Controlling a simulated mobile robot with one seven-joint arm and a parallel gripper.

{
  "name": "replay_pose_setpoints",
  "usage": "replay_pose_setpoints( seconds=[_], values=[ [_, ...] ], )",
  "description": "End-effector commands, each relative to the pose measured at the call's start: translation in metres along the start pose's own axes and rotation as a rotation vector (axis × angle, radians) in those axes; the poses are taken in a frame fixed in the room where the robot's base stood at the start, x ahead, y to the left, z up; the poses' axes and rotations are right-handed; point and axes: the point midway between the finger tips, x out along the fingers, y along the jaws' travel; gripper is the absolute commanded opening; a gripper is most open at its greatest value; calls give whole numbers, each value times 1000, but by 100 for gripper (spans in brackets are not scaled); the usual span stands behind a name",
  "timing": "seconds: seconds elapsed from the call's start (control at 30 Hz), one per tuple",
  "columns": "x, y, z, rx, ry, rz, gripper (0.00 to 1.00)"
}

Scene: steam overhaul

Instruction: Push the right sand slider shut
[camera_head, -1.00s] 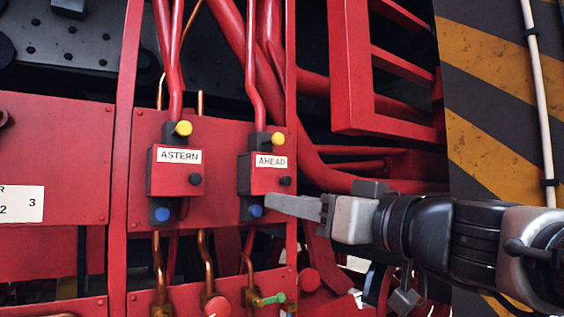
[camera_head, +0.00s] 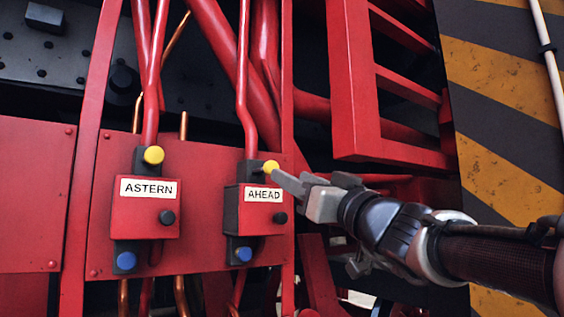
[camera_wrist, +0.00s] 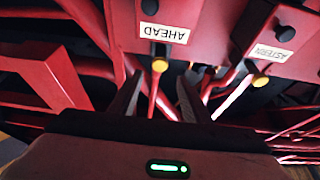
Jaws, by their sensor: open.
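The right sand slider is the red box labelled AHEAD (camera_head: 255,220) with a dark bar (camera_head: 249,172) sticking out above and below it. A yellow knob (camera_head: 270,167) is on the bar's upper part and a blue knob (camera_head: 244,254) on its lower part. My gripper (camera_head: 278,178) is at the yellow knob from the right, above the box. In the wrist view, which shows the labels inverted, my gripper (camera_wrist: 159,78) is open, with the yellow knob (camera_wrist: 160,65) between and just beyond its fingertips. I cannot tell if a finger touches it.
A similar red box labelled ASTERN (camera_head: 146,205) stands to the left, with its own yellow knob (camera_head: 153,155) and blue knob (camera_head: 124,261). Red pipes (camera_head: 248,80) run above both. A red ladder-like frame (camera_head: 350,90) and a striped panel (camera_head: 500,150) are at the right.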

Motion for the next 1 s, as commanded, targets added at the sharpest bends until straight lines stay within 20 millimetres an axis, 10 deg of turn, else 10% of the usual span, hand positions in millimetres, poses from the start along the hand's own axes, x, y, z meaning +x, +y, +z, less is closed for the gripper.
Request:
replay_pose_setpoints(
  seconds=[0.4,0.8,1.0],
  values=[
    [74,0,-2,0,-2,0,44],
    [81,0,0,0,0,1,44],
    [81,0,0,0,0,1,13]
  ],
)
